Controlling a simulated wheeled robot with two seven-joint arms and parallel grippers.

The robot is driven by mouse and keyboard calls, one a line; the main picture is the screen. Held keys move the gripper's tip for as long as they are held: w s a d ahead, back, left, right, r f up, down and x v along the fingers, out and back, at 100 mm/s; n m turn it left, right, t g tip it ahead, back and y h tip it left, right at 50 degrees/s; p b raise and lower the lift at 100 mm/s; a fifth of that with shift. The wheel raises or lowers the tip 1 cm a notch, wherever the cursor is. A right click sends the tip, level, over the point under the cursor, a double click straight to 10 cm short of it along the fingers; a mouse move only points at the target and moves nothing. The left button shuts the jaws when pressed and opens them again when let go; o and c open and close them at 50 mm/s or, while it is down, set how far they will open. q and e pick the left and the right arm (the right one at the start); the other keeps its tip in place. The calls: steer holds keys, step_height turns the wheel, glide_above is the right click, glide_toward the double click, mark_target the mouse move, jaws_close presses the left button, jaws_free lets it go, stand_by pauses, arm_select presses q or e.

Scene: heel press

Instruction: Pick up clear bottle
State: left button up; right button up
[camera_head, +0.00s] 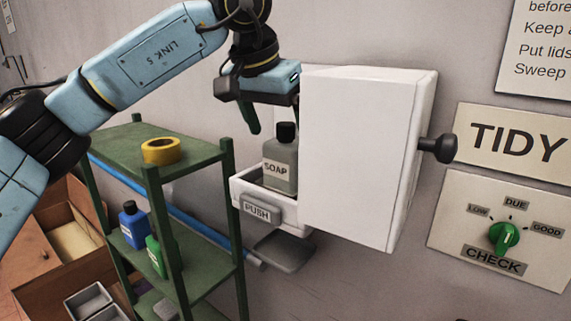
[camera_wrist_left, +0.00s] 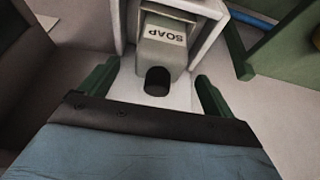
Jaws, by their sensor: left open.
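The clear bottle (camera_head: 283,177) looks greyish, with a black cap and a SOAP label. It stands upright in the white tray (camera_head: 240,190) of the wall dispenser, beside its white housing. My left gripper (camera_head: 273,120) is open and empty, just above the bottle and pointing down. In the left wrist view the bottle (camera_wrist_left: 167,52) shows upside down, with its dark cap (camera_wrist_left: 157,82) between the two green fingers (camera_wrist_left: 156,92) and clear of both. The bottle's base is hidden by the tray front. My right gripper is not in view.
The white housing (camera_head: 365,155) with a black knob (camera_head: 438,148) stands close right of the gripper. A green shelf (camera_head: 130,138) at left holds yellow tape (camera_head: 161,150), a blue bottle (camera_head: 134,225) and a green bottle (camera_head: 154,255). A PUSH plate (camera_head: 257,212) fronts the tray.

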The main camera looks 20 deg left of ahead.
mark_target(286, 143)
arm_select(q)
steer(key=x, duration=0.2)
steer(key=p+x, duration=0.1)
steer(key=x, duration=0.1)
steer(key=shift+w+d+r, duration=0.15)
steer(key=shift+w+r, duration=0.05)
steer(key=shift+w, duration=0.15)
steer(key=shift+w+f, duration=0.1)
steer(key=shift+f, duration=0.1)
steer(key=shift+c, duration=0.4)
steer(key=c, duration=1)
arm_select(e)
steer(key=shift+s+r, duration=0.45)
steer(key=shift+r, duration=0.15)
